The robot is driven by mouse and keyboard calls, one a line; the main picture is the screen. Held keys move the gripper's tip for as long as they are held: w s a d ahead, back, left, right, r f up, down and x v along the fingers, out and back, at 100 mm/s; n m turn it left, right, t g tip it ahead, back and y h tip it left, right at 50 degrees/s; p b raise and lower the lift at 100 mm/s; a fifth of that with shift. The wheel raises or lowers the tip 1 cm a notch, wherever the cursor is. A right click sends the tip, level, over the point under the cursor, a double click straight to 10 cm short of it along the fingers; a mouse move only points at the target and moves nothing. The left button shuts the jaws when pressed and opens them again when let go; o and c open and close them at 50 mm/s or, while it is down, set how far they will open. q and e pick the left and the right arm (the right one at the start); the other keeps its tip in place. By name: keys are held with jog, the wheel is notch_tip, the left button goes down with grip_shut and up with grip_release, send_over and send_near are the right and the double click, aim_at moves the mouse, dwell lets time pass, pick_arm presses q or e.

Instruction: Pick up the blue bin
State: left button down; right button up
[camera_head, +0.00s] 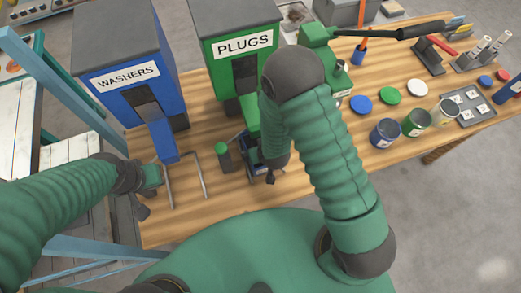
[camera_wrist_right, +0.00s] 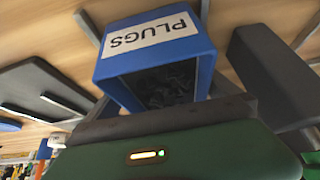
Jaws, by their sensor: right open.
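The blue bin (camera_wrist_right: 155,72) carries a white PLUGS label and shows in the right wrist view, with dark contents inside its opening. In the head view my right arm hides most of it; a little dark blue (camera_head: 256,169) shows below the green PLUGS dispenser (camera_head: 238,50). My right gripper (camera_head: 270,172) is over the bin's place. In the wrist view its dark fingers are apart, one on each side of the bin, and not visibly closed on it. My left gripper (camera_head: 150,190) is by the table's left front edge, near the blue WASHERS dispenser (camera_head: 130,75); its jaw gap is unclear.
A dark cylinder with a green top (camera_head: 223,157) stands left of the right gripper. Bent metal rods (camera_head: 200,172) rise by the WASHERS chute. Blue (camera_head: 384,133) and green (camera_head: 416,122) cans, lids and a parts tray (camera_head: 466,105) stand right on the wooden table.

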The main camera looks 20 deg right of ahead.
jog(key=shift+a, duration=0.45)
jog(key=shift+d+f, duration=0.1)
jog(key=shift+d, duration=0.15)
jog(key=c, duration=1.1)
jog(key=shift+a, duration=0.1)
jog(key=c, duration=0.7)
